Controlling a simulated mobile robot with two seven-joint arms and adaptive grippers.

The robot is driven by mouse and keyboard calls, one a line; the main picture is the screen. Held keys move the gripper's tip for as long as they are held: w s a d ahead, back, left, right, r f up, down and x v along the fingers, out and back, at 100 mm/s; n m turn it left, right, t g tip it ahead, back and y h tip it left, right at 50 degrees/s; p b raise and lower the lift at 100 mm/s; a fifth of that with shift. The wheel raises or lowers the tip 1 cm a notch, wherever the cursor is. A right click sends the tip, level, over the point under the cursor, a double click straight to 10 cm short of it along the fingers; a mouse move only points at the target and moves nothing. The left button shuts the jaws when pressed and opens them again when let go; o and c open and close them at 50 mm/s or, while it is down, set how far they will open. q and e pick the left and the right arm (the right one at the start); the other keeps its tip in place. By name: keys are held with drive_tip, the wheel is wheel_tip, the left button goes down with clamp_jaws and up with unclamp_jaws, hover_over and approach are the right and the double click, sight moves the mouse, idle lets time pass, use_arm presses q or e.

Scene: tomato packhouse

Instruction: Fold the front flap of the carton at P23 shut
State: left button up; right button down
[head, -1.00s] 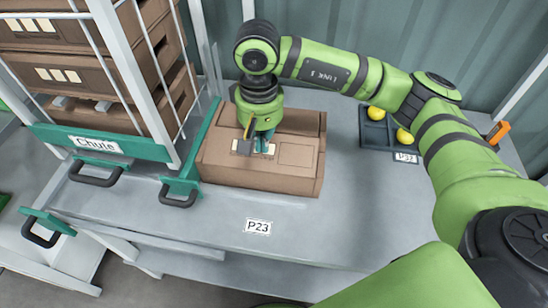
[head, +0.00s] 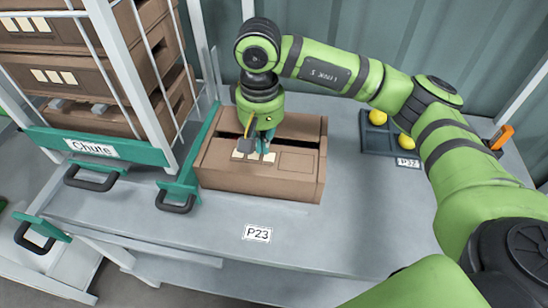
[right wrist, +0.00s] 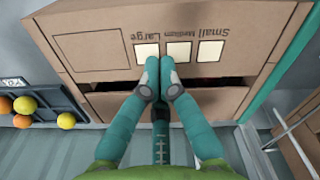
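The brown carton (head: 258,182) stands on the grey table behind the P23 label (head: 257,232). Its front flap (head: 297,161), printed with pale size squares, lies over the top and looks nearly flat. A dark gap shows between this flap and the rear flap (head: 298,125). My right gripper (head: 258,152) points down over the flap. In the right wrist view its teal fingers (right wrist: 165,68) are together with nothing seen between them, their tips at the front flap (right wrist: 95,50) beside the squares. Whether they touch it is unclear. My left gripper is not in view.
A dark tray (head: 372,137) of yellow fruit sits at the back right by the P32 label (head: 408,162). The table between is clear.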

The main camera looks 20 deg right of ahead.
wheel_tip(320, 180, up, 7)
drive_tip(key=p, duration=0.2)
drive_tip(key=shift+f+p, duration=0.15)
drive_tip(key=shift+p, duration=0.2)
